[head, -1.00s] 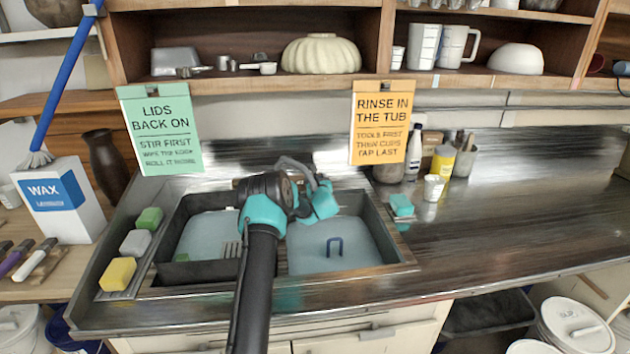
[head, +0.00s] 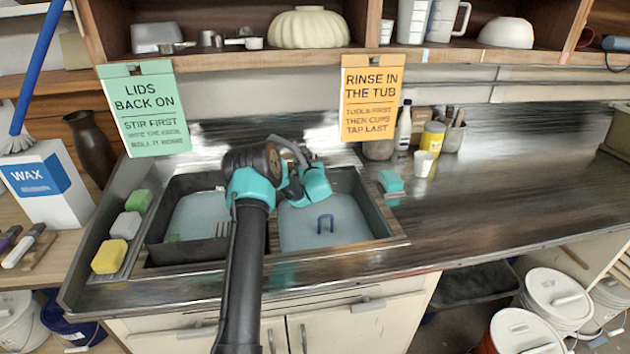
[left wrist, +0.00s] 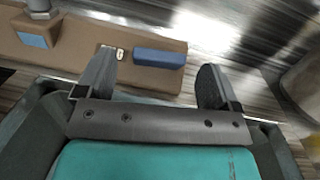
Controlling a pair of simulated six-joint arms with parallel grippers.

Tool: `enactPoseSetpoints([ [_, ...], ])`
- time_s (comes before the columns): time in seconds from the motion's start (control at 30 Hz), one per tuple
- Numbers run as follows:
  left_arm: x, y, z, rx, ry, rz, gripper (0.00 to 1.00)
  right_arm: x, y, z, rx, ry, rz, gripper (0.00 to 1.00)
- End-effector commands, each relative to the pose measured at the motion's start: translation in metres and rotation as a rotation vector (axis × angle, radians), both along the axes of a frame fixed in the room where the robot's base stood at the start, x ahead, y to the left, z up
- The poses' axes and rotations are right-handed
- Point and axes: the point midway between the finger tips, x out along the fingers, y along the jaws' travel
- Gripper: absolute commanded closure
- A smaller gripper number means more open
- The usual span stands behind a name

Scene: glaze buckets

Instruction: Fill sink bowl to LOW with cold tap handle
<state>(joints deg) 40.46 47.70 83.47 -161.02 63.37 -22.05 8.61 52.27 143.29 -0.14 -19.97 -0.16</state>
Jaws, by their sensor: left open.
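The sink bowl has two dark-rimmed basins, the left (head: 200,212) and the right (head: 345,222), both with a pale blue-grey surface inside. A blue U-shaped piece (head: 325,224) shows in the right basin. My left arm crosses the sink from below, its teal wrist over the middle and back rim. In the left wrist view my left gripper (left wrist: 157,61) is open and empty. Beyond its fingers is a brown base with a blue bar (left wrist: 160,58), probably the cold tap handle, lying between the fingertips in the picture; contact cannot be told. In the head view my arm hides the tap area.
Green, white and yellow sponges (head: 110,256) lie left of the sink. A cup (head: 423,164), bottles and a brush pot stand at the back right. The right counter is clear. A shelf and two signs hang above.

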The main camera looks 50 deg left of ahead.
Motion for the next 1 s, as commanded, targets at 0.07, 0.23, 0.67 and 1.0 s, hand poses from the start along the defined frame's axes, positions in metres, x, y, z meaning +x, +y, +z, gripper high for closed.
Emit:
enactPoseSetpoints([
  [0.07, -0.006, -0.011, -0.001, -0.002, 0.001, -0.001, 0.13, 0.0, 0.0, 0.0, 0.0, 0.0, 0.0, 0.13],
  [0.23, -0.018, -0.033, -0.002, -0.002, 0.0, -0.001, 0.13, 0.0, 0.0, 0.0, 0.0, 0.0, 0.0, 0.13],
  [0.67, -0.053, -0.096, -0.005, -0.002, 0.001, -0.003, 0.13, 0.0, 0.0, 0.0, 0.0, 0.0, 0.0, 0.13],
  [1.0, -0.07, -0.125, -0.006, 0.0, -0.001, 0.0, 0.13, 0.0, 0.0, 0.0, 0.0, 0.0, 0.0, 0.13],
])
